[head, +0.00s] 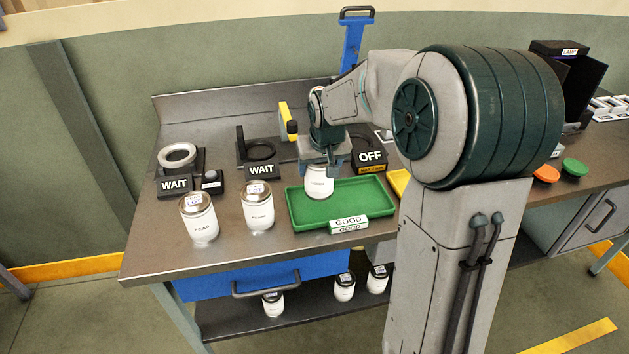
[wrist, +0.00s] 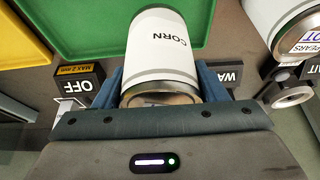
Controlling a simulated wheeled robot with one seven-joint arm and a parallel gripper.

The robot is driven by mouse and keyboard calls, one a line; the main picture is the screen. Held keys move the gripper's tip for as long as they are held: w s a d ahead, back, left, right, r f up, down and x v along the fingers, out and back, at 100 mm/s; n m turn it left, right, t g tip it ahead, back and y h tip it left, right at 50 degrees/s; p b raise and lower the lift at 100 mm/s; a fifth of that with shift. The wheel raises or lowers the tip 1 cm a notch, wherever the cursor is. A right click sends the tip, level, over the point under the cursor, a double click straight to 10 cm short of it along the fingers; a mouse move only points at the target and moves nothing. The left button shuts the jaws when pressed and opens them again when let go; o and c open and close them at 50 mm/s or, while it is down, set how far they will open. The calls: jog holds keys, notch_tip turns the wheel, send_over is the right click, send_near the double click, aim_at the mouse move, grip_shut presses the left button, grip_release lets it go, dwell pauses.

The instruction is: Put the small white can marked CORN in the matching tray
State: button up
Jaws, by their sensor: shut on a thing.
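The small white can marked CORN (wrist: 163,50) is held between the fingers of my gripper (wrist: 162,88). I cannot tell whether the can touches the tray floor. A yellow tray (head: 398,182) lies to the right, mostly hidden behind my arm.
Two white cans, a left one (head: 199,222) and a right one (head: 257,208), stand left of the green tray. Behind are holders with WAIT signs (head: 174,185) and an OFF sign (head: 371,156). More cans stand on the lower shelf (head: 310,318).

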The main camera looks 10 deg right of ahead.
aim_at(314, 182)
jog(key=shift+a+f, duration=0.4)
jog(key=shift+a, duration=0.25)
jog(key=shift+f, duration=1.95)
jog(key=shift+f, duration=0.15)
jog(key=o, duration=1.4)
jog(key=shift+c, duration=0.2)
